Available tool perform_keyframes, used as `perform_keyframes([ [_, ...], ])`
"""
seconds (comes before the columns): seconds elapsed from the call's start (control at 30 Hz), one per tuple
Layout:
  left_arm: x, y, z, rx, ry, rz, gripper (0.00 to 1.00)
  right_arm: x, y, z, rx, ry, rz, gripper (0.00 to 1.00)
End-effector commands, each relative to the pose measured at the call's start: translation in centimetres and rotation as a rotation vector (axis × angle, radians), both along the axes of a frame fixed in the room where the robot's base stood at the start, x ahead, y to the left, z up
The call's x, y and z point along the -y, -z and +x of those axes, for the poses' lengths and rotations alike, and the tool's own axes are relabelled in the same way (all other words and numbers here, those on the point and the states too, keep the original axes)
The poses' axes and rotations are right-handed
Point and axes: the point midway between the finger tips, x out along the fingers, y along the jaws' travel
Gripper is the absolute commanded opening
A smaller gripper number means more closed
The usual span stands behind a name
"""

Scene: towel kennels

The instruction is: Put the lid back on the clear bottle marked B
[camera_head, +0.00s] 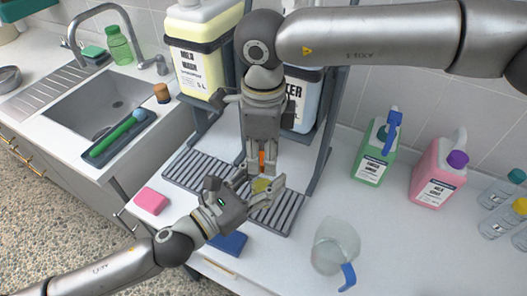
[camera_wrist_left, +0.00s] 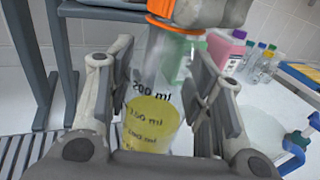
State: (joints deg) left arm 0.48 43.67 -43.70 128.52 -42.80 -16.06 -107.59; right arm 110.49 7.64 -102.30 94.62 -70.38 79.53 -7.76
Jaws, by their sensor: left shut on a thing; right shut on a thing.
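A clear bottle (camera_wrist_left: 155,105) with black ml marks and yellow liquid in its lower part stands between the fingers of my left gripper (camera_wrist_left: 160,100) in the left wrist view. My left gripper is shut on it, above the dark grille. My right gripper (camera_head: 261,165) comes down from above and is shut on an orange lid (camera_wrist_left: 172,24) at the bottle's top. The lid also shows as a small orange patch in the head view (camera_head: 262,157). I cannot tell whether the lid is seated. No letter B is readable on the bottle.
A dispenser stand with a yellow jug (camera_head: 203,50) rises behind. A clear pitcher (camera_head: 335,245) stands on the counter at front right. Green (camera_head: 377,155) and pink (camera_head: 438,175) jugs and several capped clear bottles stand right. A sink (camera_head: 105,100) is left. A pink sponge (camera_head: 150,201) and blue cloth (camera_head: 228,243) lie nearby.

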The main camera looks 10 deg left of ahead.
Motion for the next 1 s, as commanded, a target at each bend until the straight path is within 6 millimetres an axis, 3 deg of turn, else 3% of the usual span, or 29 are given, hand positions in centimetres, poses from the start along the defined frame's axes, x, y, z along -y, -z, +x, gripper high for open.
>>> perform_keyframes([
  [0.27,0.08,-0.07,-0.07,0.002,0.003,-0.001,0.00,-0.07,-0.02,0.00,0.000,0.409,0.004,0.01],
  [0.43,0.09,-0.06,-0.08,0.002,0.003,-0.001,0.00,-0.08,-0.03,0.02,0.000,0.430,0.004,0.01],
  [0.47,0.09,-0.07,-0.08,0.002,0.003,-0.001,0.00,-0.08,-0.03,0.02,0.000,0.429,0.004,0.33],
  [0.6,0.09,-0.07,-0.08,0.002,0.003,-0.001,0.00,-0.08,-0.03,0.01,0.000,0.428,0.004,0.51],
  [1.0,0.04,-0.07,-0.02,0.001,0.001,-0.001,0.00,-0.07,-0.46,0.04,0.001,0.427,0.004,0.52],
])
